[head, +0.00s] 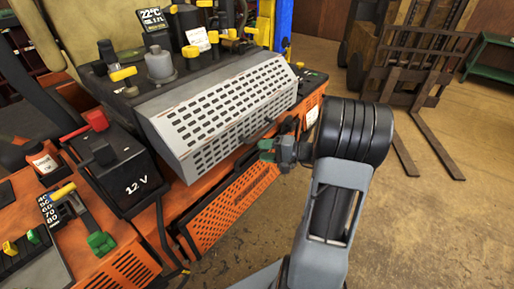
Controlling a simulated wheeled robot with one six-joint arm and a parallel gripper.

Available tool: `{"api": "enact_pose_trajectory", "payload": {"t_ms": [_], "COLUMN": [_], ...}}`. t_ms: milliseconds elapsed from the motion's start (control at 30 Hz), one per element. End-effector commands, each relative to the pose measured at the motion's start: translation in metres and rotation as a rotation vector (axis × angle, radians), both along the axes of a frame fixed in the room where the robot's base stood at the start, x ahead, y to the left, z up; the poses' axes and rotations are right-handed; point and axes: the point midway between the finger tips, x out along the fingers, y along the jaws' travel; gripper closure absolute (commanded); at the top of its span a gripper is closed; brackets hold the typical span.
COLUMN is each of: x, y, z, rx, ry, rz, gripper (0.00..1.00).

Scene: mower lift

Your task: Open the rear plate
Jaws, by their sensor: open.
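An orange perforated plate (236,204), which looks like the rear plate, is on the mower's rear side, below a white slotted cover (222,110). It slants down and to the left. I cannot tell whether it is fully closed or slightly ajar. My gripper (270,150) is open near the plate's upper right end, just under the cover's lower edge. I see no clear contact between the fingers and the plate. My wrist and forearm hide part of the machine's right end and the floor behind.
A black 12 V battery box (118,168) stands left of the cover, with a cable hanging beside the plate. Levers and yellow caps crowd the machine's top. A forklift (415,65) with forks on the floor is at the back right. Floor at lower right is clear.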

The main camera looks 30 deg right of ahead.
Motion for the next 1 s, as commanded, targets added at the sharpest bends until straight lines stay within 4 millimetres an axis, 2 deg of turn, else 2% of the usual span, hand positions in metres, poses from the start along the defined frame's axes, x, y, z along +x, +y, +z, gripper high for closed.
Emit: {"api": "enact_pose_trajectory", "payload": {"t_ms": [267, 667, 1000], "x": [0.017, 0.019, 0.019], "y": [0.019, 0.021, 0.021], "z": [-0.004, -0.005, -0.005], "rx": [0.0, -0.001, -0.001], "ry": [0.0, 0.001, 0.001], "rz": [0.002, 0.0, 0.001], "gripper": [0.58, 0.59, 0.91]}}
